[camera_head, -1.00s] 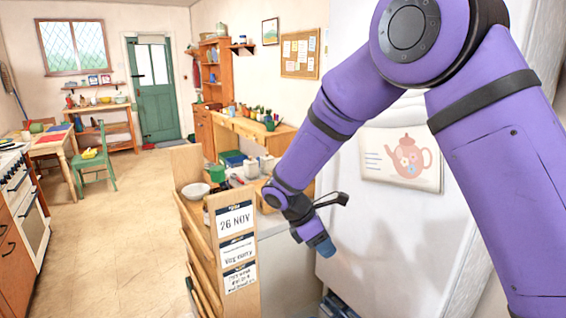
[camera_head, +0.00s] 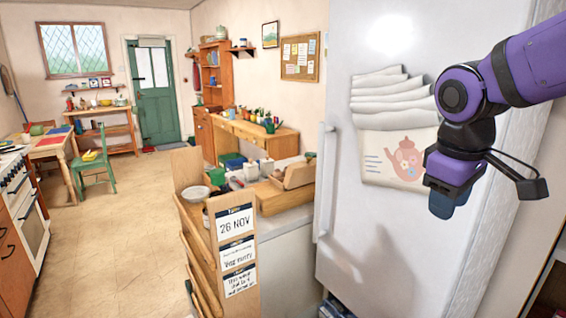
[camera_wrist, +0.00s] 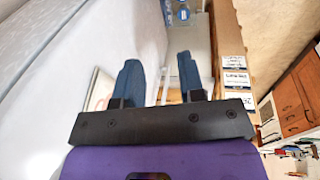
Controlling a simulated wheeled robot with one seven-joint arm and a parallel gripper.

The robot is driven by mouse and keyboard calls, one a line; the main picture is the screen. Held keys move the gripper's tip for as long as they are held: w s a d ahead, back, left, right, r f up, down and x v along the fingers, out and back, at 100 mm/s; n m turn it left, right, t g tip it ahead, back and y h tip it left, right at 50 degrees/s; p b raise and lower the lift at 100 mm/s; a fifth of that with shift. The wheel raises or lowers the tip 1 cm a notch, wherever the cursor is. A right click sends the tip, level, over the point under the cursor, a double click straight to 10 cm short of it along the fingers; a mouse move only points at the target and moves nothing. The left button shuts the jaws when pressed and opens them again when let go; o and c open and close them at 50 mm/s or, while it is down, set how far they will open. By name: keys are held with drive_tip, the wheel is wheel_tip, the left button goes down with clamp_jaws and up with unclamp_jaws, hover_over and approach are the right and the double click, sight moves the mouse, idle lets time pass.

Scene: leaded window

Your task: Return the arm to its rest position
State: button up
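My purple arm reaches in from the right in the head view, in front of the white fridge (camera_head: 400,240). My gripper (camera_head: 447,205) hangs near the fridge's right side, in front of the teapot towel (camera_head: 380,160), and hides part of it. In the wrist view, the two blue fingers of my gripper (camera_wrist: 160,80) stand apart with nothing between them. The fridge side fills the left of the wrist view (camera_wrist: 80,60).
A wooden rack with dated cards (camera_head: 235,230) stands left of the fridge, beside a cluttered counter (camera_head: 285,205). A green chair (camera_head: 95,170) and table are further back. The floor (camera_head: 110,230) at the left is clear.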

drive_tip(key=s+d+r+m+t, duration=0.1)
drive_tip(key=s+m, duration=0.2)
drive_tip(key=s, duration=0.3)
drive_tip(key=s+d+r+m+t+y, duration=0.1)
drive_tip(key=s+d+m+t, duration=0.1)
drive_tip(key=s, duration=0.3)
drive_tip(key=shift+s+d+m, duration=0.3)
drive_tip(key=shift+s+m, duration=0.05)
drive_tip(key=shift+m, duration=0.35)
